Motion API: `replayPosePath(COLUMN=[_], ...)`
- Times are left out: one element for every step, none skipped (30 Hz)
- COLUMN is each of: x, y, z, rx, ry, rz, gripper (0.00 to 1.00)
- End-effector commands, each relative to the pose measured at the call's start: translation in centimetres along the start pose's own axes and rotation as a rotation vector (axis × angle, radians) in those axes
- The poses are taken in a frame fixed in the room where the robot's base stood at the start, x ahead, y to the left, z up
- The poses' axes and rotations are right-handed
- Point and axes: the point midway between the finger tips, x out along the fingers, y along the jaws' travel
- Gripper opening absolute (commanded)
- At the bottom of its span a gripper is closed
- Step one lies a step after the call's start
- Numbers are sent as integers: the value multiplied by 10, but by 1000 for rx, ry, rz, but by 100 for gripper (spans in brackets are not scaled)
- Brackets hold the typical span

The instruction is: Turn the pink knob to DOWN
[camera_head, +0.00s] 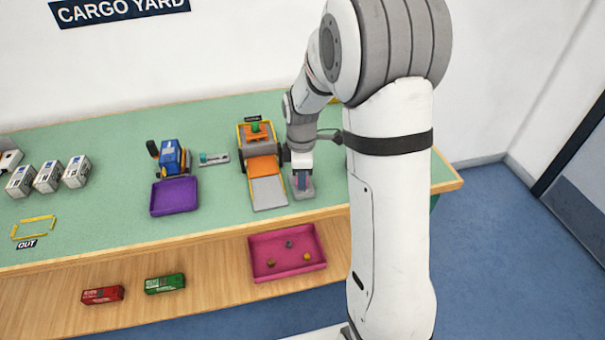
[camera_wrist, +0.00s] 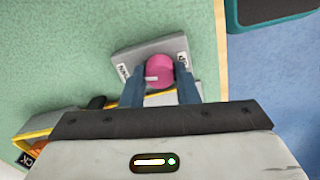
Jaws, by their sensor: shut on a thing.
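The pink knob (camera_wrist: 159,72) sits on a grey plate (camera_wrist: 128,56) on the green table; a short white mark shows on its top. The plate has a black-and-white label at each end, too small to read surely. My gripper (camera_wrist: 159,86) is shut on the knob, with one blue finger on either side of it. In the head view my gripper (camera_head: 302,180) points down over the grey plate (camera_head: 304,193) near the table's front edge, and it hides most of the knob there.
An orange and yellow crane unit with a grey ramp (camera_head: 269,193) stands just left of my gripper. A purple tray (camera_head: 175,197) and a blue vehicle (camera_head: 171,157) are farther left. A pink tray (camera_head: 262,262) lies on the lower shelf. The table's middle front is clear.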

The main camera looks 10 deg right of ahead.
Motion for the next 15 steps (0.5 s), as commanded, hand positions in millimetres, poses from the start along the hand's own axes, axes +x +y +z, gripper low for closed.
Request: replayPosePath(x=[0,0,0,0,0,0,0,0,0,0,0,0,0,0,0], y=[-1,-1,-1,0,0,0,0,0,0,0,0,0,0,0,0], z=[1,1,1,1,1,1,1,1,1,1,1,1,1,1,1], rx=[-31,-51,-75,-91,-107,-126,-140,-151,-166,-175,-183,-194,-200,-204,-210], ry=[-2,-2,-2,-2,-2,-2,-2,-2,-2,-2,-2,-2,-2,-2,-2], rz=[-3,-2,-2,-2,-2,-2,-2,-2,-2,-2,-2,-2,-2,-2,-2], gripper=[5,5,5,5,5,5,5,5,5,5,5,5,5,5,5])
